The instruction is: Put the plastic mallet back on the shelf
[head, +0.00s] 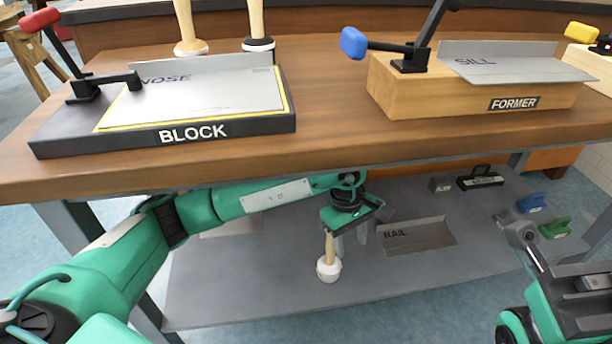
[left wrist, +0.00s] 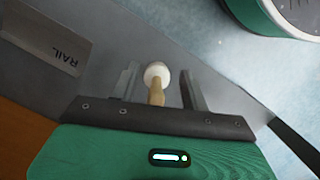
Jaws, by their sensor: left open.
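A mallet (head: 328,268) with a white head and a pale wooden handle is at the grey lower shelf (head: 260,290), head down and handle up. My left gripper (head: 350,240) is under the tabletop, open, with its fingers pointing down. In the left wrist view the mallet's white head (left wrist: 157,75) and handle show between the two spread fingers, with gaps on both sides. I cannot tell whether the head touches the shelf. Two more mallets stand handle up on the bench, one with a white head (head: 190,47) and one with a dark band (head: 258,44).
A RAIL sheet (head: 415,236) lies on the lower shelf beside the left gripper. Blue and green tools (head: 553,228) lie at its right end. The BLOCK fixture (head: 170,112) and FORMER fixture (head: 470,90) stand on the bench (head: 330,140). Its front edge overhangs my left arm.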

